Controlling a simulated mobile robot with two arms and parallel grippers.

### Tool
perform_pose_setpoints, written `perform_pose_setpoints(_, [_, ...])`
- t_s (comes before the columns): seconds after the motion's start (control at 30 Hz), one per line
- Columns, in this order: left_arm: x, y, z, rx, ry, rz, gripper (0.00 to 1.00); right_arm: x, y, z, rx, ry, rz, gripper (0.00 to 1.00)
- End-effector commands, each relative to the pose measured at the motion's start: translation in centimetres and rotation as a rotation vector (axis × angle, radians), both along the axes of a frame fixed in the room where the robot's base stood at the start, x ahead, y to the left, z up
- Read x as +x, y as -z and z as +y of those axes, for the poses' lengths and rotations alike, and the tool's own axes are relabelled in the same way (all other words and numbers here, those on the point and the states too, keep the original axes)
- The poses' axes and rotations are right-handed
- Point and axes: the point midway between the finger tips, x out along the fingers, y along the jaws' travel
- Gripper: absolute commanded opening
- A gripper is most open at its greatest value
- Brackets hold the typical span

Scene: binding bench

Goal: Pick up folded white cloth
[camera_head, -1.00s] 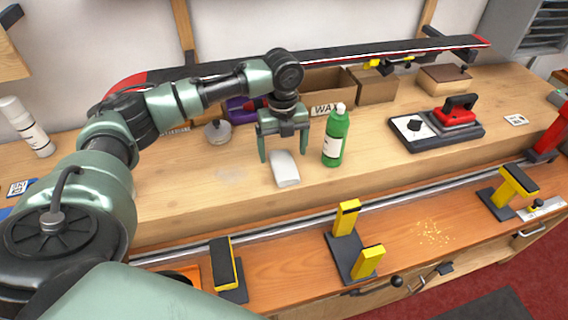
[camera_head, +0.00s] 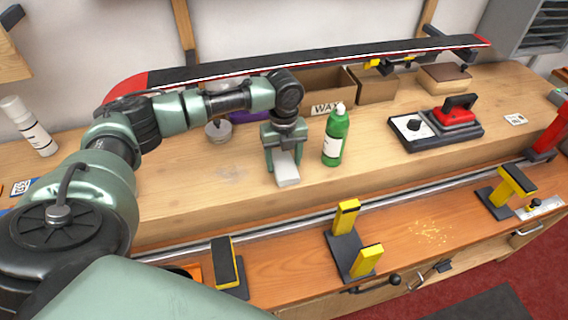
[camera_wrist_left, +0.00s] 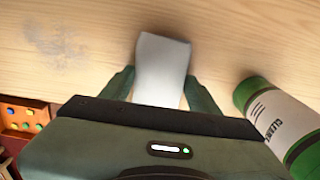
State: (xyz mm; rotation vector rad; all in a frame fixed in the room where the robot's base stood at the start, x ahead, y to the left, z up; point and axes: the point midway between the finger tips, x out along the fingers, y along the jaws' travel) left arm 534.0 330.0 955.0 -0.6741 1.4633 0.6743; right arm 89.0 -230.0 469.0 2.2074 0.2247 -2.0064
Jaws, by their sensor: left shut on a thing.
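The folded white cloth (camera_head: 287,172) lies on the wooden bench in front of the wax box, left of the green bottle. My left gripper (camera_head: 284,164) is down over it, one finger on each side, shut on the cloth. In the left wrist view the cloth (camera_wrist_left: 160,72) shows as a white block between the two green fingers (camera_wrist_left: 160,92), and its near end is hidden by the gripper body. I cannot tell whether the cloth is clear of the bench. My right gripper is not in view.
A green cleaner bottle (camera_head: 335,136) stands close to the right of the gripper; it also shows in the left wrist view (camera_wrist_left: 282,125). A round tin (camera_head: 218,131) and the wax box (camera_head: 327,92) are behind. Yellow-padded vises (camera_head: 352,245) stand in front, lower down.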

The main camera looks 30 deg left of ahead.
Motion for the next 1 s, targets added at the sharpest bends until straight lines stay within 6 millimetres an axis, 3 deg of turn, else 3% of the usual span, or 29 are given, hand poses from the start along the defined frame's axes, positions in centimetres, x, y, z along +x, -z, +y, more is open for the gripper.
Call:
perform_pose_setpoints(0.17, [0.1,-0.6,0.0,0.000,-0.001,-0.001,0.22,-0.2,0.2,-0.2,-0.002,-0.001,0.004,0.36])
perform_pose_setpoints(0.37, [0.1,-3.2,0.0,0.000,-0.001,-0.005,0.22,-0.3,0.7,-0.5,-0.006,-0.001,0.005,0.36])
perform_pose_setpoints(0.8, [0.2,-15.3,0.0,-0.002,0.000,-0.007,0.22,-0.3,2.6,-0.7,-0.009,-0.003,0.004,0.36])
perform_pose_setpoints(1.0, [0.1,-18.8,0.0,-0.001,-0.001,-0.002,0.22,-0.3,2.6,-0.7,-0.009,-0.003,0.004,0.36])
